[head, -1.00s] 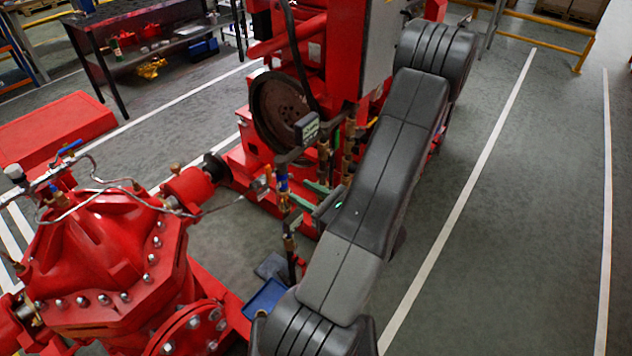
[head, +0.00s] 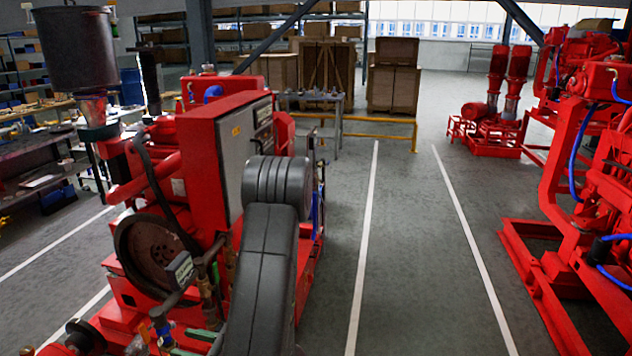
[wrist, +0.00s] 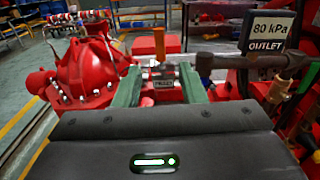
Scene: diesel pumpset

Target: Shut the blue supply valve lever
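My gripper (wrist: 160,75) is open in the wrist view, its two green fingers well apart. A grey fitting with a small label plate (wrist: 164,84) shows in the gap between them, with no clear contact. An upright orange handle (wrist: 159,43) stands just beyond the fingertips. In the head view my gripper (head: 183,338) is low in the picture, partly hidden by my arm. A small blue part (head: 163,329) shows on the piping beside it. I cannot tell whether this is the supply valve lever, and I see no blue lever clearly in the wrist view.
A display (wrist: 269,32) reads 80 kPa OUTLET, with a brass valve (wrist: 277,90) below it at right. A red pump body (wrist: 85,68) stands at left. The red engine with its grey cabinet (head: 243,150) is close to my arm. The floor lane (head: 415,250) at right is clear.

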